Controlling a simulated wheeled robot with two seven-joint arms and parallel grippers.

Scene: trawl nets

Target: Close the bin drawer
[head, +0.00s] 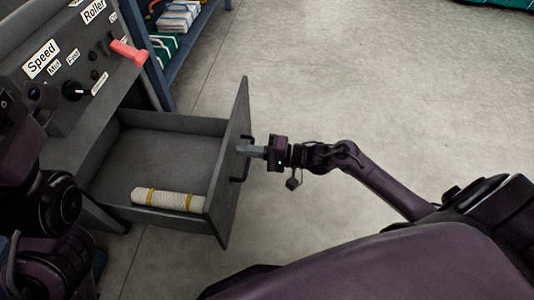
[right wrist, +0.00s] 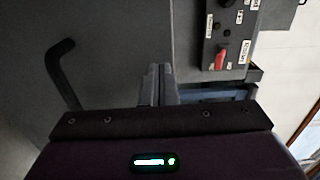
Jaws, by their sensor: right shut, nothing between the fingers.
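The bin drawer (head: 165,150) is pulled out from under the control panel, with its grey front panel (head: 235,165) facing right. A dark bar handle (head: 247,158) is on the outside of the front; it also shows at the left in the right wrist view (right wrist: 62,75). A white roll with yellow bands (head: 167,199) lies inside the drawer. My right gripper (head: 243,150) is shut and empty, its fingertips at the drawer front beside the handle; I cannot tell whether they touch it. My left arm is at the left edge, but its fingers do not show.
The control panel (head: 75,65) has knobs, labels and a red lever (head: 128,52) above the drawer. A blue shelf rack (head: 180,55) with folded nets stands behind. The concrete floor (head: 340,80) to the right is clear.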

